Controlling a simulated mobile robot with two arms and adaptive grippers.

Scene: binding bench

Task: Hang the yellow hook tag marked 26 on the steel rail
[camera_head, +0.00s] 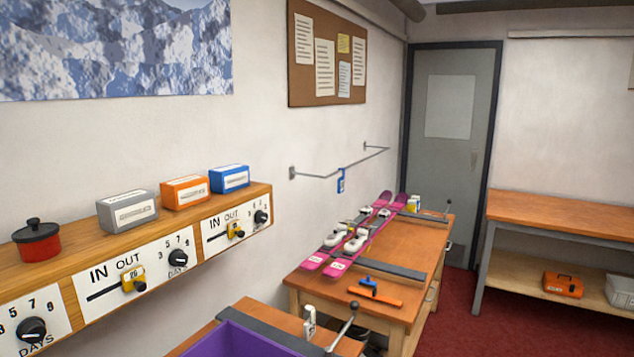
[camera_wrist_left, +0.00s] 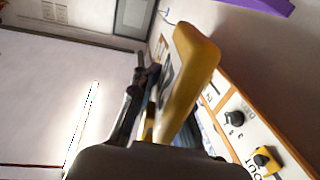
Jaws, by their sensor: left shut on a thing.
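In the left wrist view my left gripper (camera_wrist_left: 145,95) is shut on a yellow tag (camera_wrist_left: 195,70). The tag is close to the camera and seen nearly edge-on, so I cannot read a number on it. The steel rail (camera_head: 318,177) is fixed to the wall above the ski bench in the head view. A blue tag (camera_head: 340,181) hangs on it. Yellow pieces sit on the slider slots of the wall panels, one at the lower slot (camera_head: 133,281) and one at the upper (camera_head: 236,230). Neither gripper shows in the head view.
A wooden shelf (camera_head: 185,224) carries a red pot (camera_head: 37,246) and grey, orange and blue boxes. Pink skis (camera_head: 378,220) lie on the bench below the rail. A purple bin (camera_head: 240,343) stands at the front. Wall around the rail is clear.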

